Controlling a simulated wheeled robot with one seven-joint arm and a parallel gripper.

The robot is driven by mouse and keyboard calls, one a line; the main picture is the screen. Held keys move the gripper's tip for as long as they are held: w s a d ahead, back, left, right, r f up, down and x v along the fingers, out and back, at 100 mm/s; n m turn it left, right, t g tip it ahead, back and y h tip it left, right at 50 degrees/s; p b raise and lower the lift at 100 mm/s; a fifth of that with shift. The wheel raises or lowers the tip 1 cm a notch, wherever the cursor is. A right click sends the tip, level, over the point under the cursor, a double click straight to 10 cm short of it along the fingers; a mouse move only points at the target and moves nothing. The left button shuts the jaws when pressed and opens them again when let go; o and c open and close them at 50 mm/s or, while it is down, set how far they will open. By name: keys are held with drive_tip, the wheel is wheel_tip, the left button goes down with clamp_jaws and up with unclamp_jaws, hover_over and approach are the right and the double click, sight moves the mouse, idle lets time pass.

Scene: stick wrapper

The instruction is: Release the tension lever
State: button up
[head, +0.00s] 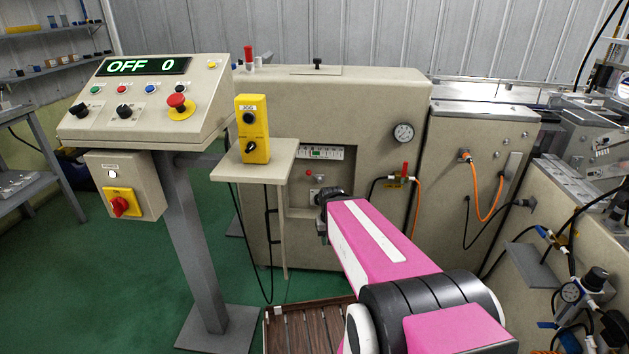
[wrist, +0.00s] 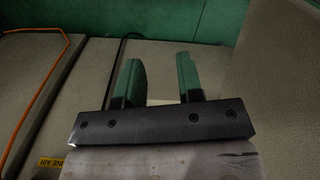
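No part is labelled as the tension lever, and I cannot tell for certain which one it is. A small upright red-handled lever (head: 249,55) stands at the top left of the beige machine, behind the control console. Another red handle (head: 404,168) sits on the machine front by the air line. My gripper (wrist: 159,78) is open in the wrist view, its two fingers apart with nothing between them. In the head view my arm reaches toward the machine front, and the fingers are mostly hidden at its far end.
The control console (head: 145,95) reads OFF 0. A yellow jog box (head: 252,128) stands on a small shelf (head: 262,165) left of my arm. An orange hose (wrist: 45,95) and a yellow air label (wrist: 50,162) show at the left in the wrist view. Green floor is open at lower left.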

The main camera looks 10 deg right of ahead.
drive_tip(key=shift+w, duration=0.1)
drive_tip(key=c, duration=0.5)
drive_tip(key=w+a+f+t, duration=0.1)
drive_tip(key=w+f+t, duration=0.1)
drive_tip(key=w, duration=0.4)
drive_tip(key=w+a+f+t, duration=0.1)
drive_tip(key=w+f+t, duration=0.1)
drive_tip(key=w+t, duration=0.2)
drive_tip(key=w, duration=0.3)
drive_tip(key=shift+w+a+f+n+t+y, duration=0.3)
drive_tip(key=shift+a+f, duration=0.05)
drive_tip(key=shift+a, duration=0.05)
drive_tip(key=w+a+t+h, duration=0.1)
drive_tip(key=w+a+t, duration=0.2)
drive_tip(key=w+t, duration=0.95)
drive_tip(key=shift+s+f+m+t+h, duration=0.2)
drive_tip(key=shift+s+m+t+h, duration=0.6)
drive_tip(key=shift+t+h, duration=0.45)
drive_tip(key=shift+s+f+m+t+h, duration=0.2)
drive_tip(key=shift+s+m+t+h, duration=0.55)
drive_tip(key=shift+t+h, duration=0.5)
drive_tip(key=shift+s+f+m+t+h, duration=0.2)
drive_tip(key=shift+s+m+t+h, duration=0.6)
drive_tip(key=shift+t+h, duration=0.45)
drive_tip(key=shift+s, duration=0.1)
